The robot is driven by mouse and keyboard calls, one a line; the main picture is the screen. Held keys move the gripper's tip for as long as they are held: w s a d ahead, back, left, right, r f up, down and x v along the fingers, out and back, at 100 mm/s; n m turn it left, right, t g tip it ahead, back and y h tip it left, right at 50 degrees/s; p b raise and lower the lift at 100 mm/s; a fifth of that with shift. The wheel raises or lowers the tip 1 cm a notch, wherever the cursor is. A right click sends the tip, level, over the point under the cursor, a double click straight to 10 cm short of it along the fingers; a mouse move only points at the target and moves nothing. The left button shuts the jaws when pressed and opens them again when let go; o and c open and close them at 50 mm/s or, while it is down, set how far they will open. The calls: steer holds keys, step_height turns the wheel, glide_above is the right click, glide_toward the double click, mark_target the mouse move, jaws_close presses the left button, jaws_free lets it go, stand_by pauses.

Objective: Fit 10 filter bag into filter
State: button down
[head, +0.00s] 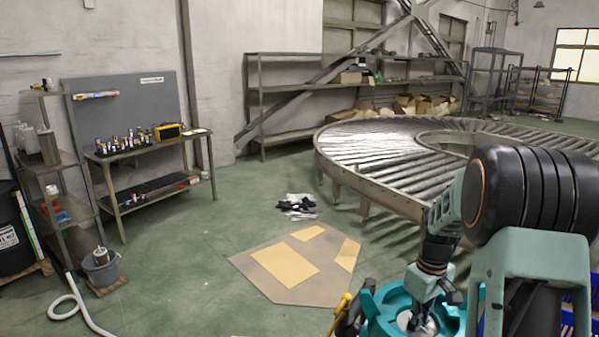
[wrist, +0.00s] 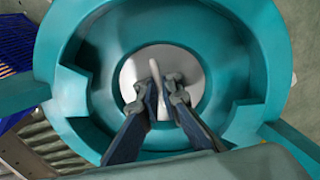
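The filter (head: 375,307) is a teal, round, open-topped housing at the bottom of the head view, in front of me. In the wrist view its teal wall (wrist: 75,55) rings the picture, with notches at left and right. A pale grey-white round piece (wrist: 128,78), which looks like the filter bag, shows in the middle of the filter. My gripper (wrist: 163,78) points down into the filter's opening. Its fingers are close together on a thin white strip that seems to be part of the bag. In the head view my gripper (head: 420,318) partly hides the inside.
Blue slatted crates (wrist: 14,45) stand beside the filter. A curved roller conveyor (head: 375,155) lies beyond it. A yellow-handled tool (head: 341,303) is close at its left. Flat cardboard (head: 260,252) lies on the floor, with free green floor around it.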

steer(key=shift+r+p, duration=0.3)
steer(key=shift+r, duration=0.4)
steer(key=shift+w+a, duration=0.1)
stand_by(1.1)
steer(key=shift+f, duration=0.2)
stand_by(0.4)
steer(key=shift+f+b, duration=0.35)
steer(key=shift+f, duration=0.45)
steer(key=c, duration=2.1)
jaws_free()
